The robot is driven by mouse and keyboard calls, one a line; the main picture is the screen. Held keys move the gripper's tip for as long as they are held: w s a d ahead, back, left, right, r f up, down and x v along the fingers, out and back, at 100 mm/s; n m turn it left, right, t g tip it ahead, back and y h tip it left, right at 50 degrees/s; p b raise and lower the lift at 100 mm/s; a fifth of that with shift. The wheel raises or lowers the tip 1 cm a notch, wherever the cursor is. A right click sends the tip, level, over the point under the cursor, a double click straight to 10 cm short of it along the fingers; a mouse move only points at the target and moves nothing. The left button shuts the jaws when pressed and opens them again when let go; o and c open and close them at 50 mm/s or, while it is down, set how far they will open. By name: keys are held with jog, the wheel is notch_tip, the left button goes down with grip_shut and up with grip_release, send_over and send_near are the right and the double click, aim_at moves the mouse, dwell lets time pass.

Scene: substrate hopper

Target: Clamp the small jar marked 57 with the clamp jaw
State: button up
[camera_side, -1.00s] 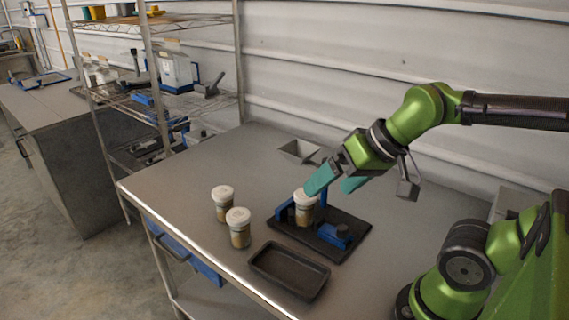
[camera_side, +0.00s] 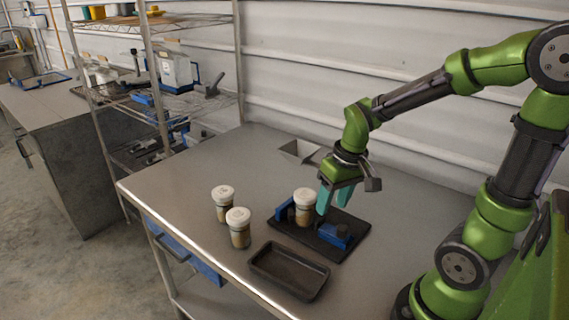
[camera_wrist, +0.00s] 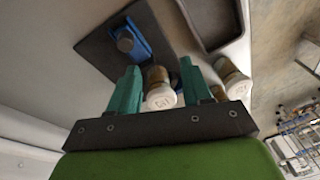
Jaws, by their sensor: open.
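A small jar with a white lid and brownish contents (camera_side: 304,208) stands upright on the black clamp base (camera_side: 345,217), between a blue fixed block (camera_side: 284,211) and the blue clamp jaw (camera_side: 336,236) with its dark knob. I cannot tell whether the jaw touches it. My gripper (camera_side: 334,208) points down, open and empty, just right of this jar. In the wrist view the jar (camera_wrist: 159,88) appears between the teal fingers (camera_wrist: 160,66); its lid mark is too blurred to read surely. The clamp's blue part (camera_wrist: 138,42) and knob show beyond the fingers.
Two similar white-lidded jars (camera_side: 223,204) (camera_side: 238,228) stand left of the clamp. An empty dark tray (camera_side: 289,271) lies in front, near the table edge. The table's back left is clear.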

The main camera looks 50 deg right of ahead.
aim_at(343, 227)
jog(key=d+f+n, duration=0.1)
jog(key=d+f+g, duration=0.1)
jog(key=f, duration=0.1)
jog(key=d+f+n+g, duration=0.1)
jog(key=d+f, duration=0.1)
jog(key=shift+w+d+f+n, duration=0.1)
jog(key=shift+w+f+n, duration=0.2)
jog(key=shift+w, duration=0.1)
jog(key=shift+w+d+r+n+h, duration=0.15)
jog(key=shift+r+n+h, duration=0.15)
jog(key=shift+n, duration=0.1)
jog(key=shift+s, duration=0.8)
jog(key=shift+s+f, duration=0.3)
jog(key=shift+f, duration=2.25)
jog(key=c, duration=0.7)
